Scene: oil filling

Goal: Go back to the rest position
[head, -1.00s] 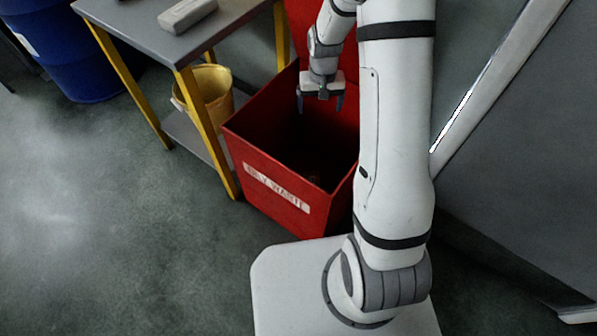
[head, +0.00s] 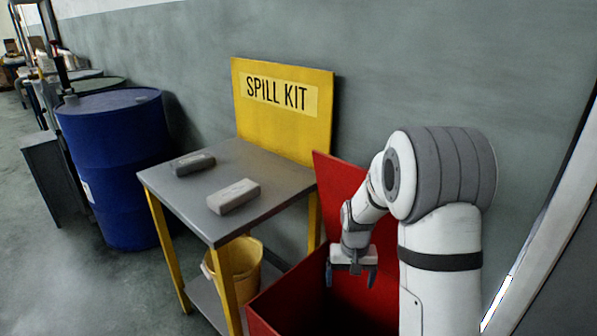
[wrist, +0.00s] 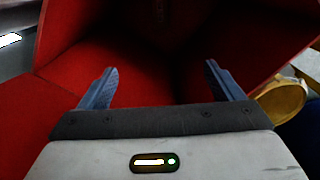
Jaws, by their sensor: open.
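My gripper (head: 351,277) is open and empty. In the head view it hangs pointing down over the mouth of the red waste bin (head: 262,327), whose lid (head: 338,185) stands raised behind it. In the wrist view the two blue-grey fingers (wrist: 158,85) are spread apart with nothing between them, and the red inside of the bin (wrist: 75,65) fills most of the picture. The bin's floor is dark, and I cannot tell what lies there.
A grey table (head: 185,205) with two grey blocks (head: 234,196) (head: 193,163) stands left of the bin, before a yellow spill kit board (head: 285,125). A yellow bucket (head: 240,268) sits on its lower shelf. A blue drum (head: 115,170) stands further left. Open floor lies at front left.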

